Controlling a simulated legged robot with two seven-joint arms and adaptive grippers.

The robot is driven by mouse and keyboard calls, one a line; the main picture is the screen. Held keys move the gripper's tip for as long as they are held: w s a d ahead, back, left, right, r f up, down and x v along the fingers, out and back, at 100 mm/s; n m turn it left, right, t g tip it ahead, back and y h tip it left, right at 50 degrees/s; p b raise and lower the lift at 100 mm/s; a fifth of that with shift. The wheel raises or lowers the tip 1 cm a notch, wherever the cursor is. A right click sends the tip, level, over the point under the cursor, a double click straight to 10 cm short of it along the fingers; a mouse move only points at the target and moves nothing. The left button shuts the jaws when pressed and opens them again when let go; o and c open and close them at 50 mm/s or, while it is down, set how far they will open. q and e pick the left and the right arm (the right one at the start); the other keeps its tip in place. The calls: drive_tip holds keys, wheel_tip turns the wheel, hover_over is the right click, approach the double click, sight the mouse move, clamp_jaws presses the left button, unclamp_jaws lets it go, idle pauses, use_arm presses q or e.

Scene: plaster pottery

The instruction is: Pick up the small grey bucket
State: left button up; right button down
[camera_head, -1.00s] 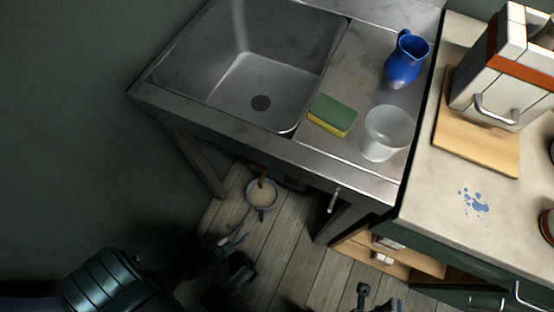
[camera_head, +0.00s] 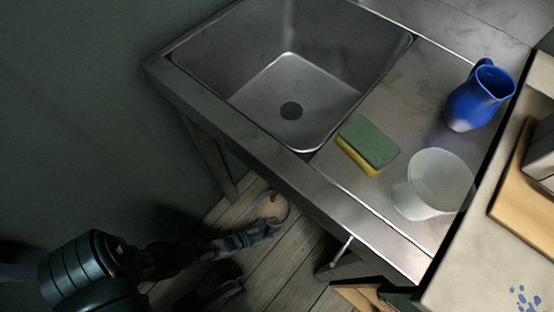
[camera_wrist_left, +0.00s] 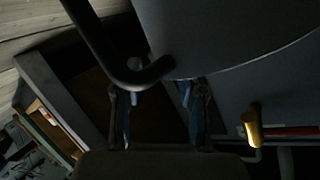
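A small round grey bucket (camera_head: 272,206) with pale contents and an orange-brown stick stands on the wooden floor below the sink's front edge. My left gripper (camera_head: 268,230) reaches in from the left and lies at the bucket's near side, overlapping its lower rim in the head view. In the left wrist view a large grey curved surface (camera_wrist_left: 235,35), apparently the bucket, fills the top. My right gripper is not in view.
The steel sink (camera_head: 235,118) overhangs the floor close to the bucket. On its drainboard are a sponge (camera_head: 370,143), a whitish cup (camera_head: 432,184) and a blue jug (camera_head: 478,98). A dark wall borders the left. Bare floorboards (camera_head: 290,262) show near the bucket.

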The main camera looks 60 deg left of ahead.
use_arm(q)
drive_tip(key=shift+w+f, duration=0.55)
drive_tip(key=shift+w, duration=0.2)
drive_tip(key=shift+w+r, duration=0.15)
drive_tip(key=shift+d, duration=0.15)
clamp_jaws()
drive_tip(key=shift+r, duration=0.1)
